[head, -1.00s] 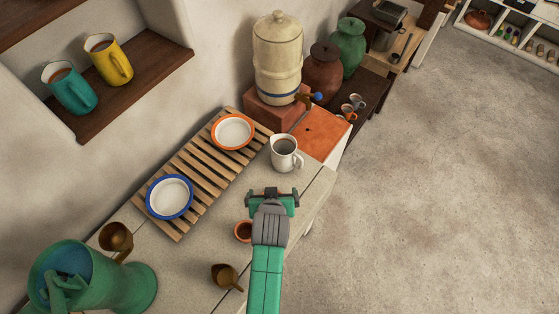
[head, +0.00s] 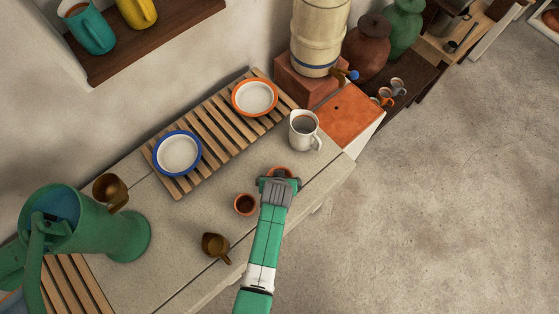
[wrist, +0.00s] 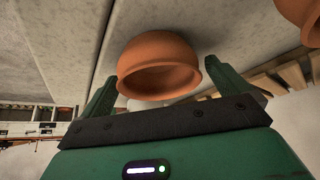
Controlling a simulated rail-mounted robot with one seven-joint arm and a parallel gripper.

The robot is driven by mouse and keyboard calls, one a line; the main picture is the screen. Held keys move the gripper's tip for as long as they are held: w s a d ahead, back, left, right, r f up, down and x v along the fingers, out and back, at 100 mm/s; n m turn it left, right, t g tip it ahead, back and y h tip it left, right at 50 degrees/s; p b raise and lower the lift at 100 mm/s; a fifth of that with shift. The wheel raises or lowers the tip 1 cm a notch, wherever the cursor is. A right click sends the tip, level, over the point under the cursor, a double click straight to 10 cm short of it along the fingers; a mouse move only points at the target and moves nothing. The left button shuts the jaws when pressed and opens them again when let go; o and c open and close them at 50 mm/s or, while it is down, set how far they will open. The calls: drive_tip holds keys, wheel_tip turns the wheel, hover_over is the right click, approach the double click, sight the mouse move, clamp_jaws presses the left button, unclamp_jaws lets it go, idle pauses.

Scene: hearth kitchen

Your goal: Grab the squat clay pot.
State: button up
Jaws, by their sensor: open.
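A squat orange-brown clay pot (head: 281,172) is on the pale counter, partly hidden behind my gripper (head: 279,183) in the head view. In the wrist view the pot (wrist: 158,62) shows large, its rim facing the camera. The open fingers of my gripper (wrist: 163,88) stand on its left and right sides. I cannot tell whether either finger touches it. A second small clay pot (head: 245,204) stands to the left of my gripper, and a pot edge (wrist: 303,18) shows at the wrist view's top right corner.
A white pitcher (head: 304,131) stands beyond my gripper. A brass jug (head: 215,245) stands at lower left. A slatted rack (head: 207,153) holds a blue-rimmed bowl (head: 177,154) and an orange-rimmed bowl (head: 255,97). A large green jug (head: 125,235) stands at left. The counter edge lies close on the right.

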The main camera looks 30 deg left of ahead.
drive_tip(key=shift+w+f, duration=0.2)
drive_tip(key=shift+f, duration=0.25)
drive_tip(key=shift+r, duration=0.1)
drive_tip(key=c, duration=1)
